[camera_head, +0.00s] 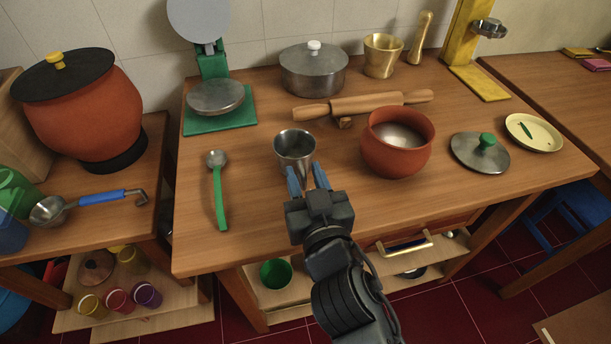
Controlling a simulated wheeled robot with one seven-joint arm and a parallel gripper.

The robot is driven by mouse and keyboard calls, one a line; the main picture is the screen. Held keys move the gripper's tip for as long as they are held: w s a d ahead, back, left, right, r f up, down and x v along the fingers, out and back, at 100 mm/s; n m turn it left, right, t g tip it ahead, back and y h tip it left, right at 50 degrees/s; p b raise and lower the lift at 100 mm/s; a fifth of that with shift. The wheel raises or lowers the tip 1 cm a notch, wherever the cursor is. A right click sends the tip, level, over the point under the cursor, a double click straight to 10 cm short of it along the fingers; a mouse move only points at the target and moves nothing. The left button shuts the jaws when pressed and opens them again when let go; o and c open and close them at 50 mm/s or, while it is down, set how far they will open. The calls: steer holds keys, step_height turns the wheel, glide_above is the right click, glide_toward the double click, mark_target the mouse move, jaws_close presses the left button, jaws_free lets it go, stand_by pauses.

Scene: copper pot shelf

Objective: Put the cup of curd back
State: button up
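A small steel cup (294,146) stands upright near the middle of the table's front half. Its inside looks grey, and I cannot make out curd in it. My gripper (306,173) reaches in from the front with its two blue fingers spread apart. The fingertips overlap the cup's lower front in the picture; I cannot tell whether they touch it. A round terracotta pot (397,155) to the right of the cup is open and has a pale, whitish inside.
A green-handled ladle (218,190) lies left of the cup. A rolling pin (350,106) and a lidded steel pot (313,76) are behind. A steel lid (480,153) and cream plate (533,132) lie right.

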steer(key=b+v, duration=0.2)
steer(key=v, duration=1)
steer(key=shift+d, duration=0.1)
steer(key=s+d+f+m+g+h, duration=0.15)
steer(key=s+d+f, duration=0.25)
steer(key=s+d, duration=0.8)
steer(key=s+d+r+m+h, duration=0.1)
steer(key=s+d+r+h, duration=0.2)
steer(key=s+d, duration=0.4)
steer(key=s, duration=0.6)
steer(key=shift+s+d+r+m, duration=0.2)
steer(key=shift+s+r+m, duration=0.15)
steer(key=shift+s+r, duration=0.05)
